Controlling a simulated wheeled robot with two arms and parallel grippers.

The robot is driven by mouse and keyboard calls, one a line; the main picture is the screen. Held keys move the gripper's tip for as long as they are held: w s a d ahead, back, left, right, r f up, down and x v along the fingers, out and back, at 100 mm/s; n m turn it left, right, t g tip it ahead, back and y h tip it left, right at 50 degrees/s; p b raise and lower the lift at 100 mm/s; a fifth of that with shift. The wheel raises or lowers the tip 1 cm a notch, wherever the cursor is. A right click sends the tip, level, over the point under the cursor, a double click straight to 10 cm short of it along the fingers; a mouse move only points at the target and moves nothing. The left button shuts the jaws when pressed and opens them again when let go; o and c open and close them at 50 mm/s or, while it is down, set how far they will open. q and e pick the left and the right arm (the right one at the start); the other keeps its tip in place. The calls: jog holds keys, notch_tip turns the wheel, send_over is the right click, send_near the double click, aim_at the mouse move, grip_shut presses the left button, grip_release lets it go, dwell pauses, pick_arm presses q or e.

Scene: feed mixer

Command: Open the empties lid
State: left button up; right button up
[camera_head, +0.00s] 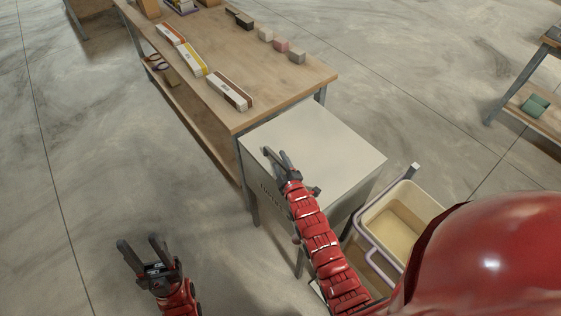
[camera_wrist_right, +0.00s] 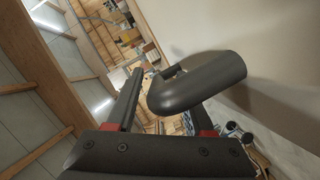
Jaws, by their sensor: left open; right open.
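The empties bin is a pale box, and its flat lid (camera_head: 325,140) lies closed on top beside the wooden table. Dark lettering on its front face is partly covered by my right arm and too small to read. My right gripper (camera_head: 274,153) is open at the lid's left front edge. In the right wrist view a thick dark grey handle (camera_wrist_right: 198,82) lies at the open fingers (camera_wrist_right: 165,105), with the pale bin surface (camera_wrist_right: 230,30) behind it. I cannot tell whether the fingers touch it. My left gripper (camera_head: 138,244) is open and empty over the floor at lower left.
The wooden table (camera_head: 215,70) holds several cartons (camera_head: 230,88) and small blocks (camera_head: 281,45), its near end close to the bin. A cream tub (camera_head: 400,212) with a rail stands right of the bin. Floor (camera_head: 90,150) on the left is clear.

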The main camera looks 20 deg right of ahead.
grip_shut()
dwell(1.4)
